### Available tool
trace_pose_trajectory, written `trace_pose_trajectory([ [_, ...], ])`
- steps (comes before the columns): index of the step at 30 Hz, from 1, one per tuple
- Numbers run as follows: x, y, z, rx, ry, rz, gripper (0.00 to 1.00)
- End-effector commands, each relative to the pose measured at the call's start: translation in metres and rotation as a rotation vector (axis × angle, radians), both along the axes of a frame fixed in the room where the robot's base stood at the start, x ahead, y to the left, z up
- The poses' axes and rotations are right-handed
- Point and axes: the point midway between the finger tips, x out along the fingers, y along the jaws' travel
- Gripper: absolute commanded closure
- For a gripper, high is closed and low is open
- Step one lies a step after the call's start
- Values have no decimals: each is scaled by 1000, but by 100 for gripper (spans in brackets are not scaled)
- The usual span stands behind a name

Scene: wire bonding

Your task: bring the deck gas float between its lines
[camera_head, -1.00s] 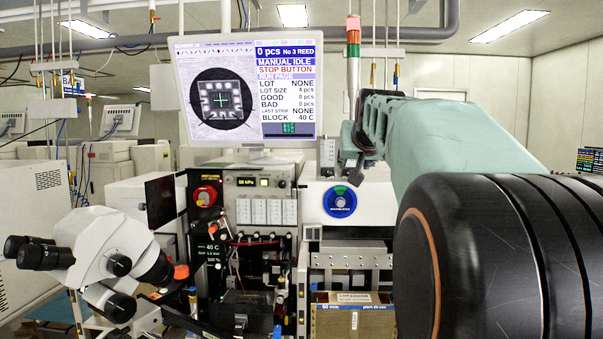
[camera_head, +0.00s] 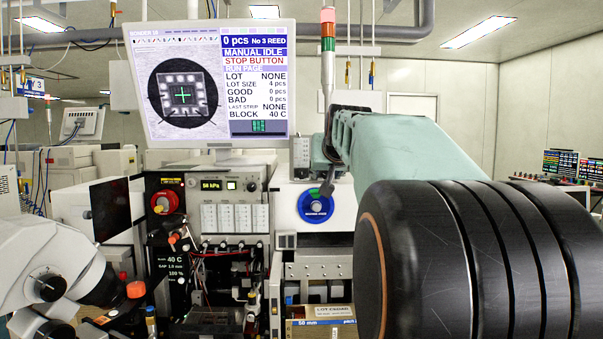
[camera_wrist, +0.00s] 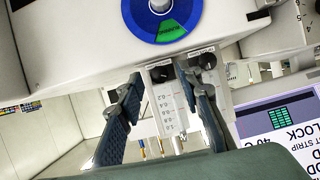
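Two flow meters with black knobs and white scales hang side by side in the wrist view. The left one (camera_wrist: 167,110) has its knob (camera_wrist: 160,73) between my fingertips; the right one (camera_wrist: 209,70) is partly behind my right finger. Their labels and floats are too small to read, so I cannot tell which is the deck gas. A meter block (camera_head: 300,151) shows right of the monitor in the head view. My gripper (camera_wrist: 158,73) is open, its fingers apart on either side of the left knob; contact cannot be told. It also shows in the head view (camera_head: 326,186).
The blue and green round dial (camera_head: 315,205) is close to my gripper on the white housing. The monitor (camera_head: 215,85) stands left of my arm and reads MANUAL IDLE. A microscope (camera_head: 50,270) is at the lower left. A signal tower (camera_head: 328,60) rises behind my arm.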

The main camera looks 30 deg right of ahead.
Motion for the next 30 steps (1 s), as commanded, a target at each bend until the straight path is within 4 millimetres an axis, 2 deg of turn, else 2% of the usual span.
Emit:
trace_pose_trajectory([
  [1,0,0,0,0,0,0,72],
  [9,0,0,0,0,0,0,100],
  [17,0,1,0,-29,15,1,100],
  [30,3,5,-4,-295,142,4,100],
])
